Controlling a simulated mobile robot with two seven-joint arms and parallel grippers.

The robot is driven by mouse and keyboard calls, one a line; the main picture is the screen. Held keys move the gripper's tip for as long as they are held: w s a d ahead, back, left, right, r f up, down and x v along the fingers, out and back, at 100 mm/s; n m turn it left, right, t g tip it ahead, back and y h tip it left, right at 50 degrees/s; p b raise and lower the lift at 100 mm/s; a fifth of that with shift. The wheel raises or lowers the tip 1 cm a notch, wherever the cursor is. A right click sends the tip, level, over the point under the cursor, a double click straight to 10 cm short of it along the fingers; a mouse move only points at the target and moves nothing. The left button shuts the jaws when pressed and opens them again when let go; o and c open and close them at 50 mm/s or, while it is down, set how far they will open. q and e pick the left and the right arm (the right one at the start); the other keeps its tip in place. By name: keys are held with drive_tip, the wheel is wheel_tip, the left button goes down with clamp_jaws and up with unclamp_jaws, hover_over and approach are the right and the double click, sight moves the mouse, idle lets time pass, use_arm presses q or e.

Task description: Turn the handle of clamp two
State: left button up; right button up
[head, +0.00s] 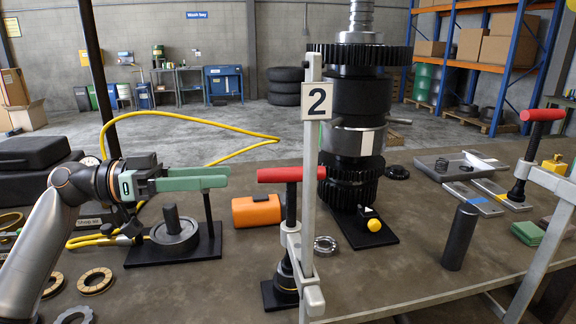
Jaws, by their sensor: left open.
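Clamp two (311,205) is a grey metal clamp standing at the table's front edge, with a white sign (317,102) reading "2" on its upright. Its red handle (285,174) lies sideways on top of a dark vertical spindle, whose foot rests on a black base. My left gripper (229,176) has green fingers and comes in from the left. It is open and empty, its tips pointing right at the handle's left end, with a visible gap between. My right gripper is not in view.
A tall dark gear stack (357,110) stands behind clamp two. An orange case (256,210) lies between my left gripper and the clamp. A second red-handled clamp (543,115) and a dark cylinder (459,237) are on the right. A round grey part (175,232) sits below my gripper.

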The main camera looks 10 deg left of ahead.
sight(279, 169)
use_arm(q)
drive_tip(key=p+x, duration=0.1)
drive_tip(key=x, duration=0.4)
drive_tip(key=p+x, duration=0.1)
drive_tip(key=x, duration=0.4)
drive_tip(key=shift+s+d+r+p, duration=0.1)
drive_tip(key=shift+s+d+p, duration=0.1)
drive_tip(key=shift+d+p, duration=0.15)
drive_tip(key=shift+w+d, duration=0.15)
drive_tip(key=shift+d, duration=0.4)
clamp_jaws()
